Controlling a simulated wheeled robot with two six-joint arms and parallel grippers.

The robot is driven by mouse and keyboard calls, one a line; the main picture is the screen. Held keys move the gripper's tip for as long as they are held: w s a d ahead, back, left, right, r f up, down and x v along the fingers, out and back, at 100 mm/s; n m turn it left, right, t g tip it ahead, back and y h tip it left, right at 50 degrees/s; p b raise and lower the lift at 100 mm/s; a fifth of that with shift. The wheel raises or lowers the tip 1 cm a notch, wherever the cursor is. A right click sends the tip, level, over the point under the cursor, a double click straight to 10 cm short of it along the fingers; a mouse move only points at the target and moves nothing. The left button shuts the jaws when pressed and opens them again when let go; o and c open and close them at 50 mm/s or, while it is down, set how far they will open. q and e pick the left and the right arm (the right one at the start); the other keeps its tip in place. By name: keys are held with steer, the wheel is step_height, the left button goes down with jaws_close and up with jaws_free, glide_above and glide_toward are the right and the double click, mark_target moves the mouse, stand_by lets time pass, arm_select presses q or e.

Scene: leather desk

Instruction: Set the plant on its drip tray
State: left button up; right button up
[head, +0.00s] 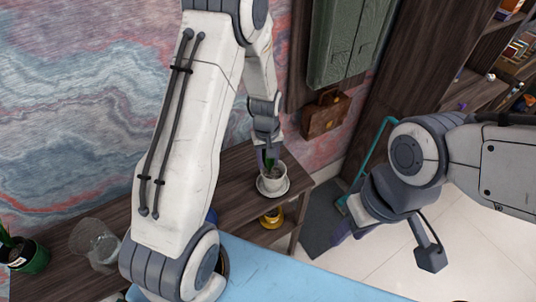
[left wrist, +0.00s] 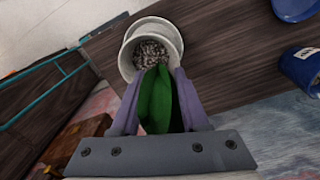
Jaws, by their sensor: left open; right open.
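The plant is in a small white pot (head: 273,172) on the dark wooden shelf, and its white drip tray (head: 272,188) shows beneath it. The pot looks upright and resting on the tray. In the left wrist view the pot (left wrist: 133,62) shows pebbly soil, and green leaves (left wrist: 158,100) rise between my fingers. My left gripper (head: 266,158) is open, with its fingers on either side of the leaves above the pot; it also shows in the left wrist view (left wrist: 155,85). My right gripper (head: 341,232) is open and empty, away to the right over the floor.
A clear glass (head: 95,243) and a green-potted plant (head: 30,258) stand further left on the shelf. A blue mug (left wrist: 301,68) and blue dish (left wrist: 297,8) are near the pot. A yellow object (head: 271,218) sits below. A light-blue surface (head: 290,280) lies in front.

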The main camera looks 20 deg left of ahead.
arm_select(q)
steer(key=shift+r, duration=0.45)
step_height(320, 180, up, 11)
steer(key=b, duration=0.2)
steer(key=s+d+r+m, duration=0.5)
steer(key=s+d+m, duration=0.1)
steer(key=s+d, duration=0.35)
steer(key=s+d+m, duration=0.2)
steer(key=s+m, duration=0.2)
steer(key=s, duration=0.3)
steer(key=s+d+r+m, duration=0.1)
steer(key=s+d+m, duration=0.1)
steer(key=s+m, duration=0.2)
steer(key=s, duration=0.3)
steer(key=shift+s+d+h, duration=0.15)
steer(key=shift+d+h, duration=0.15)
steer(key=shift+h, duration=0.1)
steer(key=shift+r, duration=0.1)
